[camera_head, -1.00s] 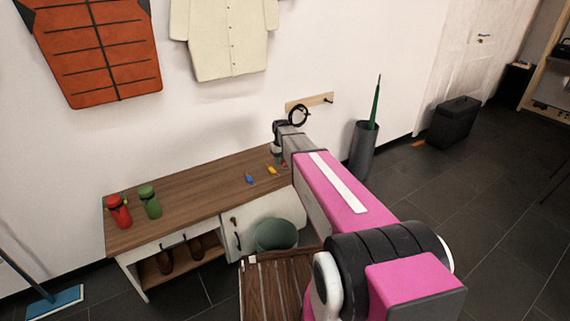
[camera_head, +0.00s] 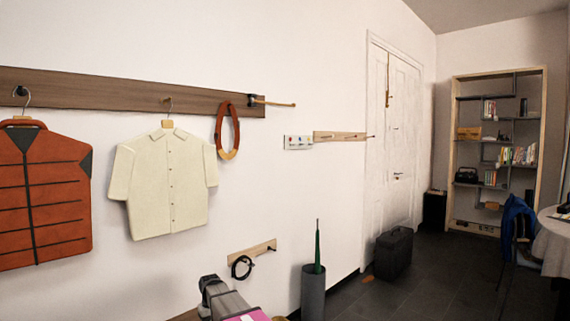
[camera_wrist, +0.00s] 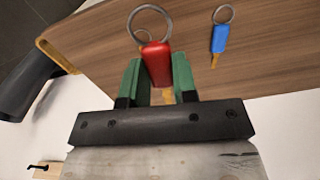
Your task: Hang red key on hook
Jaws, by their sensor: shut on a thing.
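The red key (camera_wrist: 157,63) is held between the green fingers of my gripper (camera_wrist: 157,78) in the wrist view, with its metal ring sticking out beyond the fingertips. The wooden bench top lies behind it. In the head view the end of my arm shows at the bottom edge, and the key is not visible there. A wooden hook strip (camera_head: 340,136) is on the wall beside a small white panel (camera_head: 298,142) with coloured marks. A lower wooden strip (camera_head: 252,252) has a dark ring on it. Which hook is meant cannot be told.
A blue key (camera_wrist: 218,39) with a ring lies on the bench top (camera_wrist: 270,60). A coat rack (camera_head: 130,91) holds an orange vest (camera_head: 42,195) and a cream shirt (camera_head: 165,180).

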